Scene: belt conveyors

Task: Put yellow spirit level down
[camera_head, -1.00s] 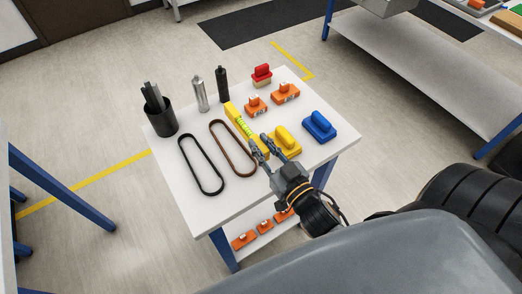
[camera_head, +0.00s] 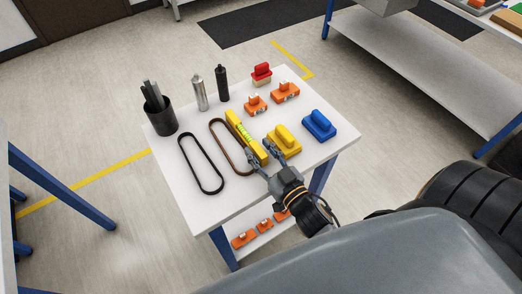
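The yellow spirit level (camera_head: 241,131), with a bright green-yellow vial window, lies on the white table (camera_head: 203,208) between the brown belt loop and the yellow block. Part of the brown loop is covered by it. My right gripper (camera_head: 260,158) is at the level's near end, its fingers spread apart. The fingers look clear of the level's sides, though whether one still touches its near end cannot be told. My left gripper is not in view.
A yellow handled block (camera_head: 284,140) stands close to my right gripper, with a blue one (camera_head: 319,126) beyond. A black belt (camera_head: 201,165), brown belt (camera_head: 218,128), black cup (camera_head: 160,118), two bottles and orange parts (camera_head: 285,91) share the table.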

